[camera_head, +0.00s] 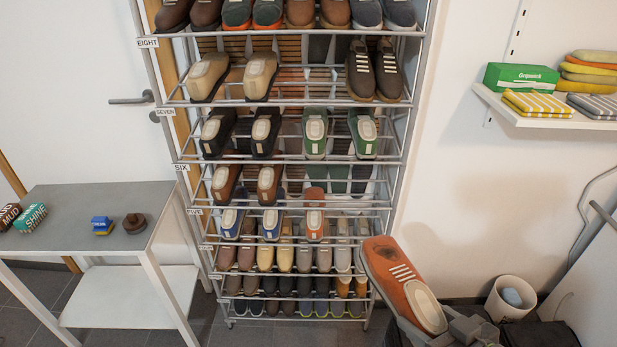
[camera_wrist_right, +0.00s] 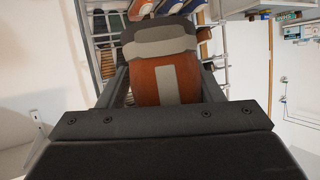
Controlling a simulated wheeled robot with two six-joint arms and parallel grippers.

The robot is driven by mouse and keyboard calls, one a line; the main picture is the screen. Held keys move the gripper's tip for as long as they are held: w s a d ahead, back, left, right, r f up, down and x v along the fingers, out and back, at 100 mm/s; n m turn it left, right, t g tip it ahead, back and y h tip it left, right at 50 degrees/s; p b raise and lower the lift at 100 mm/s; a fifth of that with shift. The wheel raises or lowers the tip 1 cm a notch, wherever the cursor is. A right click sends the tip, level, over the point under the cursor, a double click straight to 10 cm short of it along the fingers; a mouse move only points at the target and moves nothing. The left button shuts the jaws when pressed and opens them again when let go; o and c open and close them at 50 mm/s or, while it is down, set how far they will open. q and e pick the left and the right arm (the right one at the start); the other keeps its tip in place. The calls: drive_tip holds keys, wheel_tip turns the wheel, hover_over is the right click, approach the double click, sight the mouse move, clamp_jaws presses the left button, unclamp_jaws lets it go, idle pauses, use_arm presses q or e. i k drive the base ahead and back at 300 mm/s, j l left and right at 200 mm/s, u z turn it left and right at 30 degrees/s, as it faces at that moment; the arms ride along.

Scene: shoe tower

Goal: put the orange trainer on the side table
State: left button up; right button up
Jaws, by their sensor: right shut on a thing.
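In the right wrist view the orange trainer (camera_wrist_right: 166,82) sits between the fingers of my right gripper (camera_wrist_right: 163,90). The grey side table (camera_head: 95,205) stands at the left, away from the trainer. Another orange shoe (camera_head: 314,222) is on the rack. My left gripper is not in view.
The tall shoe rack (camera_head: 402,135) with several tiers of shoes fills the middle. A white bin (camera_head: 494,304) stands at the right.

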sight(81, 212)
drive_tip(key=i+j, duration=0.1)
drive_tip(key=j, duration=0.45)
drive_tip(key=i+j, duration=0.1)
drive_tip(key=j, duration=0.45)
drive_tip(key=i+j, duration=0.1)
drive_tip(key=j, duration=0.5)
drive_tip(key=i+j, duration=0.1)
drive_tip(key=j, duration=1)
drive_tip(key=i+j, duration=0.15)
drive_tip(key=j, duration=0.4)
drive_tip(key=i+j, duration=0.1)
drive_tip(key=j, duration=0.45)
